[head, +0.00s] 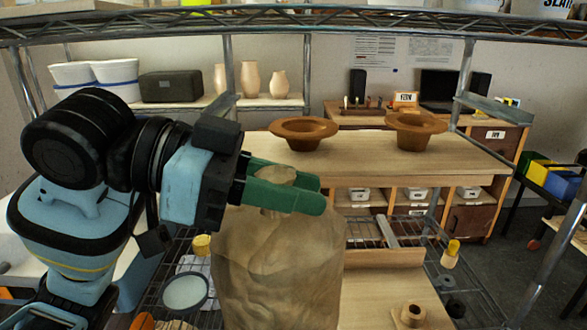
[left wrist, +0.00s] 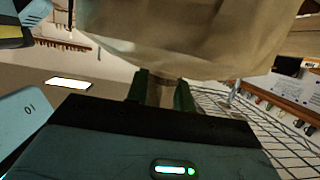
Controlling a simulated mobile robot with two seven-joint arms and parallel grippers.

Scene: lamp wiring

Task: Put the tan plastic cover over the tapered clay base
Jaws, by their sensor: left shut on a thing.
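The tan plastic cover (head: 280,265) is a large crumpled bag with a narrow gathered neck, and it hangs mouth down in the middle of the head view. My left gripper (head: 287,190) has its green fingers shut on the neck. In the left wrist view the cover (left wrist: 190,35) fills the top, and its neck lies between the fingers of the left gripper (left wrist: 161,93). The cover's lower edge runs out of the head view. I cannot pick out the tapered clay base for certain; the cover may hide it. My right gripper is not in view.
Two brown wide-rimmed clay pieces (head: 304,130) (head: 415,130) stand on the wooden shelf (head: 350,155) behind. Several pale vases (head: 250,80) stand farther back. A small brown ringed piece (head: 411,315) is on the lower board at right. Wire racks and metal posts surround the area.

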